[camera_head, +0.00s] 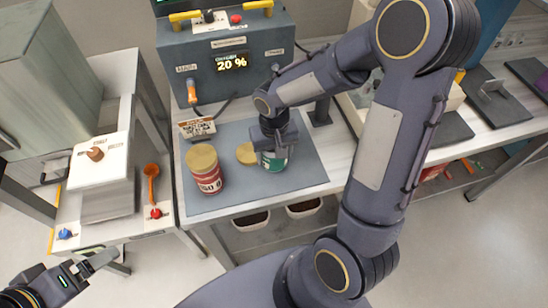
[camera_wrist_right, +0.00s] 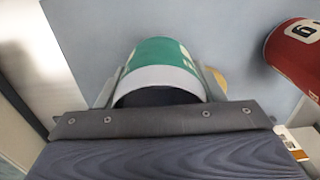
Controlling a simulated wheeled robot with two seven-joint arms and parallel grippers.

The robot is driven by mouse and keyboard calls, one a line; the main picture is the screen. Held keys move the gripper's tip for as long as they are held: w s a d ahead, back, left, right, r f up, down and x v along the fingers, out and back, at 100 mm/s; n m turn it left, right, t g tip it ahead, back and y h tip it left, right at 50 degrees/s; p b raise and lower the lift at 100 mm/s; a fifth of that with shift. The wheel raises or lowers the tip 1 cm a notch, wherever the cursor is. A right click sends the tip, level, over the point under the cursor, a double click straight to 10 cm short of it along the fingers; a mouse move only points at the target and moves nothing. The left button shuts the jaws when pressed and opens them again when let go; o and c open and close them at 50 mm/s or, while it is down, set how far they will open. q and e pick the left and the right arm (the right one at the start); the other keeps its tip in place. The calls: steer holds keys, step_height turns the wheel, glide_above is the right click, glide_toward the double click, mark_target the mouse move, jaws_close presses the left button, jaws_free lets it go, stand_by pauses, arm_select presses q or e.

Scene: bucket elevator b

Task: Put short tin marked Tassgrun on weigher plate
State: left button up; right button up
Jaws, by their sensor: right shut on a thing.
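A green tin (camera_head: 274,160) with a pale band stands at the right part of the blue-grey mat on the bench. My right gripper (camera_head: 273,143) is shut on it from above. In the right wrist view the green tin (camera_wrist_right: 165,62) sits between the two fingers; its marking cannot be read. A taller red tin (camera_head: 206,172) with a gold top stands to its left, and also shows in the right wrist view (camera_wrist_right: 298,50). My left gripper (camera_head: 98,262) is low at the left, away from the tins; its jaw gap is unclear. I cannot tell which surface is the weigher plate.
A gold disc (camera_head: 246,153) lies between the tins. A grey control box (camera_head: 228,60) reading 20 % stands behind the mat (camera_head: 300,178). Clear floor lies in front.

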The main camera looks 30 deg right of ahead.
mark_target(274, 160)
steer(key=shift+f, duration=1.6)
steer(key=shift+f+b, duration=0.15)
steer(key=shift+b, duration=0.15)
steer(key=o, duration=0.9)
